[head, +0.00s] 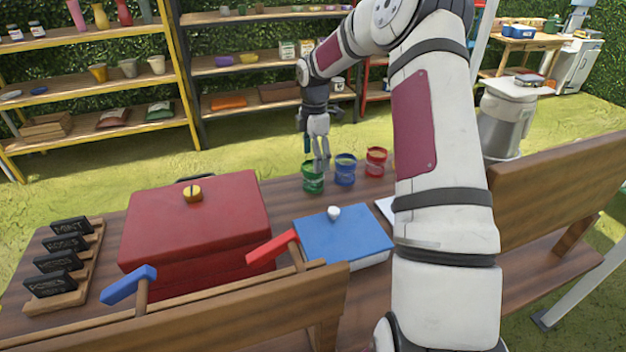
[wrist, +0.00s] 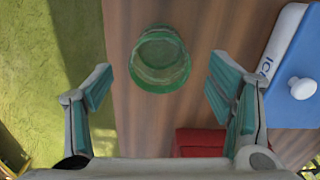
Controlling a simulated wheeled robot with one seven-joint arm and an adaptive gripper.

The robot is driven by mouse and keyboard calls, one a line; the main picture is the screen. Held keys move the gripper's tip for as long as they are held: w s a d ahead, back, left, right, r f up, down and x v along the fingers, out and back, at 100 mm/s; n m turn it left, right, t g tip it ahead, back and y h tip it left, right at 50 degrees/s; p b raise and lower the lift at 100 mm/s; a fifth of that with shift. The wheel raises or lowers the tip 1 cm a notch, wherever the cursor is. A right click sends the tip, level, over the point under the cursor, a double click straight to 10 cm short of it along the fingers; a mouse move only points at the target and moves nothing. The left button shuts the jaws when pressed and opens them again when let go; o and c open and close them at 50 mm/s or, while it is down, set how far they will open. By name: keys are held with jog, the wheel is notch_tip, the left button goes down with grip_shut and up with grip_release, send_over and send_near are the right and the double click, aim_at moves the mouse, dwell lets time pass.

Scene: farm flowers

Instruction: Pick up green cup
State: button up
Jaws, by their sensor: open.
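The green cup (head: 313,178) stands on the wooden table, at the left end of a short row of cups. In the wrist view the green cup (wrist: 160,60) is seen from above, upright, near the table edge. My gripper (head: 320,158) is open just above the cup in the head view. In the wrist view my gripper (wrist: 158,85) has its teal-padded fingers spread to the left and right of the cup's near side. The fingers do not touch the cup, and nothing is between them but bare table and the cup ahead.
A blue cup (head: 345,170) and a red cup (head: 376,162) stand to the right of the green one. A blue box (head: 345,238) and a large red box (head: 195,222) stand nearer on the table. Shelves (head: 90,105) are behind. Grass lies beyond the table edge.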

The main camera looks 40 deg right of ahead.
aim_at(313, 176)
jog(key=shift+a+f, duration=0.15)
jog(key=shift+f, duration=3.45)
jog(key=c, duration=1.2)
